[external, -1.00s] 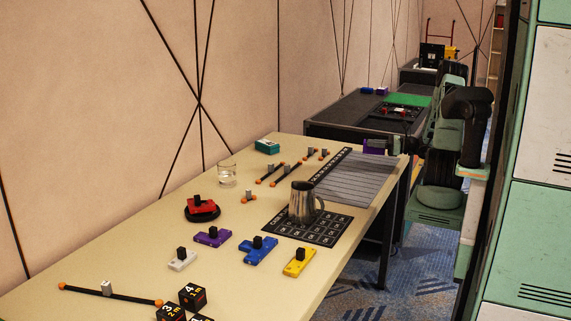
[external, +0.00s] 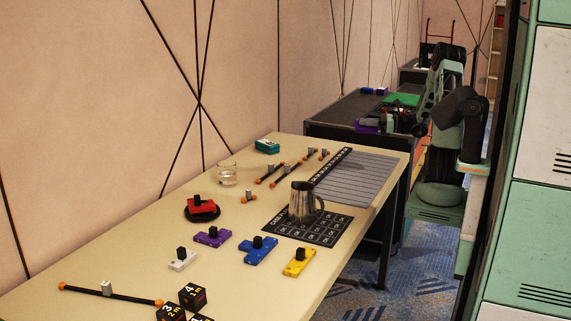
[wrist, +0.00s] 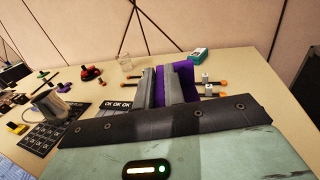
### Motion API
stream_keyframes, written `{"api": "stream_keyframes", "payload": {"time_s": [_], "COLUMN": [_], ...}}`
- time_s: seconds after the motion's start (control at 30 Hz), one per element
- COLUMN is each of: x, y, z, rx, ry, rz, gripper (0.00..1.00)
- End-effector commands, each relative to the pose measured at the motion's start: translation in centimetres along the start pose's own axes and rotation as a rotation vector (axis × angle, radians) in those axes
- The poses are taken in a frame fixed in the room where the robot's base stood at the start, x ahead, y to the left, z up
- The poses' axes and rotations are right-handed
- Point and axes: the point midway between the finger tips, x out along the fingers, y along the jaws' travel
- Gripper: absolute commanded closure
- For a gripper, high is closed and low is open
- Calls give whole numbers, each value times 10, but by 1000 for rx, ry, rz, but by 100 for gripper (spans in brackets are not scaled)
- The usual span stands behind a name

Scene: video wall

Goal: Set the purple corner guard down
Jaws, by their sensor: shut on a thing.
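The purple corner guard (external: 367,126) is held in my gripper (external: 384,122) at the far end of the beige table. In the external view it shows in front of the dark bench's near side; I cannot tell its exact height. In the wrist view the purple guard (wrist: 185,83) stands between and beside the grey fingers of my gripper (wrist: 160,87), which are shut on it. The beige table top (wrist: 240,65) lies beyond it. The guard's lower part is hidden by the gripper body.
The beige table (external: 150,235) carries a steel jug (external: 302,203), a glass (external: 227,174), a teal box (external: 267,146), a grey ruled mat (external: 355,180) and several coloured blocks with black knobs. A dark bench (external: 340,110) with a green mat (external: 402,100) stands behind.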

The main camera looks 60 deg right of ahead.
Motion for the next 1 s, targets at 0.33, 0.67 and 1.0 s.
{"api": "stream_keyframes", "payload": {"time_s": [0.33,0.67,1.0], "x": [115,238,314], "y": [58,178,338], "z": [8,13,14], "rx": [2,4,5], "ry": [-1,0,2], "rz": [131,271,400], "gripper": [100,100,100]}}
